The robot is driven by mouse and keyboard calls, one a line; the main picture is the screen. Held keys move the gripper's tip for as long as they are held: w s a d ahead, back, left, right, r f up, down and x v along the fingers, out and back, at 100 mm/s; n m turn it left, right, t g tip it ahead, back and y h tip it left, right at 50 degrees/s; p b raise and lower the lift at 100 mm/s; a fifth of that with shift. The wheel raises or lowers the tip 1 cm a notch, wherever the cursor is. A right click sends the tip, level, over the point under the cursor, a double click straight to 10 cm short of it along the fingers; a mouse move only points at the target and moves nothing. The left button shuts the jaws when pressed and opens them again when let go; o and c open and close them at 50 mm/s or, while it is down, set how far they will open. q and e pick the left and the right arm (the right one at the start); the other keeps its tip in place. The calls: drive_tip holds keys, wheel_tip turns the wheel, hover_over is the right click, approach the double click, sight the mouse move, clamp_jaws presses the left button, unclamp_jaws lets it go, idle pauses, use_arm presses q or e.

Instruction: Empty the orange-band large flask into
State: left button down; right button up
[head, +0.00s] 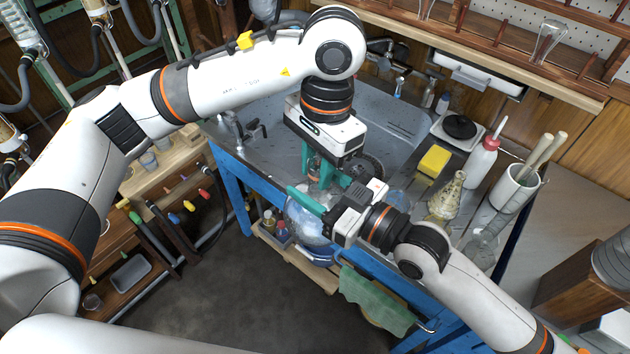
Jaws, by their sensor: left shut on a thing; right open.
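A large round clear glass flask (306,224) shows below the two grippers, at the front edge of the blue bench. I cannot make out an orange band on it. My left gripper (319,168) points down and is shut on what looks like the flask's neck, mostly hidden by the teal fingers. My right gripper (318,184) comes in from the right with its teal fingers open, just above the round glass. Whether it touches the flask is unclear. Clear glassware (484,242) stands at the bench's right end; its shape is hard to tell.
The bench top (270,110) is grey metal, with free room at its back left. A green cloth (376,300) hangs in front.

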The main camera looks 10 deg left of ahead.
drive_tip(key=c, duration=1)
use_arm(q)
drive_tip(key=c, duration=1)
unclamp_jaws()
use_arm(e)
clamp_jaws()
